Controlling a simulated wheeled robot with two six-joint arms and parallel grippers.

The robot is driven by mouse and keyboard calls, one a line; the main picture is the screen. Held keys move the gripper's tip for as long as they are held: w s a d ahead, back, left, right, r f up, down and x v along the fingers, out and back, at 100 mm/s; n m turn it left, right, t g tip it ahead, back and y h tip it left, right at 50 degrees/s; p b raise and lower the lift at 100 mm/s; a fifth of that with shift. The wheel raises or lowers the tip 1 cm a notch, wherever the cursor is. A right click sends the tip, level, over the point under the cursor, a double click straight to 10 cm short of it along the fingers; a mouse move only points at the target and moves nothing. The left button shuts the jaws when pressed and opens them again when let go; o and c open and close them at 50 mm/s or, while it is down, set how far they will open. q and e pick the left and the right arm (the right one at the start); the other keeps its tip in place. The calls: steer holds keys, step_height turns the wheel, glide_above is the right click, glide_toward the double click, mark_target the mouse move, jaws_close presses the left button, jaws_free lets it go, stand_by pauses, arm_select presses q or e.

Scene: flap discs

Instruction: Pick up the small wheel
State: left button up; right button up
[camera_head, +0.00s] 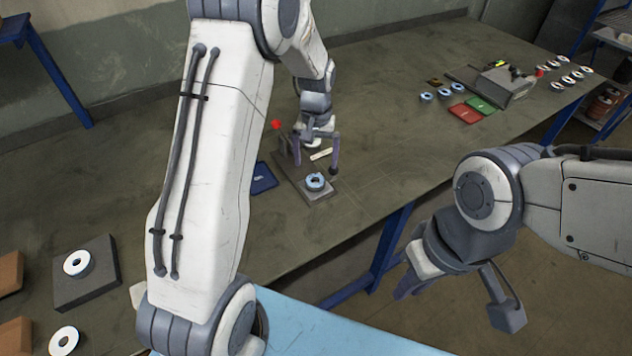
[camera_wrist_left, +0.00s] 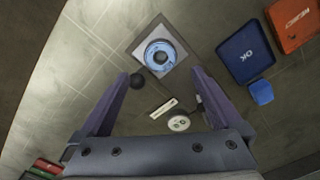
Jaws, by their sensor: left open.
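A small wheel (camera_head: 315,182), a disc with a blue-grey face and a pale centre, lies on a square grey plate (camera_head: 318,198) on the bench. In the left wrist view the wheel (camera_wrist_left: 160,56) lies flat on its plate (camera_wrist_left: 134,44), just beyond the fingertips. My left gripper (camera_head: 316,166) is open and empty, its fingers pointing down just behind the wheel; in the wrist view the gripper (camera_wrist_left: 165,78) is not around it. My right gripper (camera_head: 456,305) is open and empty at the right, in front of the bench edge.
A dark knob (camera_wrist_left: 137,80) stands by the plate's corner, near one fingertip. A blue OK tray (camera_wrist_left: 246,52) and an orange REJECT tray (camera_wrist_left: 296,22) lie to one side. Another disc (camera_head: 76,263) sits on a dark block at the left. More discs and trays are at the far right.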

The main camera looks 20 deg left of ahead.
mark_target(315, 177)
arm_select(q)
steer(key=shift+f, duration=0.8)
steer(key=f, duration=0.1)
steer(key=f+p, duration=0.1)
steer(key=f, duration=0.1)
steer(key=f+p, duration=0.1)
steer(key=shift+s+f, duration=0.15)
steer(key=shift+s, duration=0.2)
steer(key=shift+f, duration=0.5)
steer(key=c, duration=1.4)
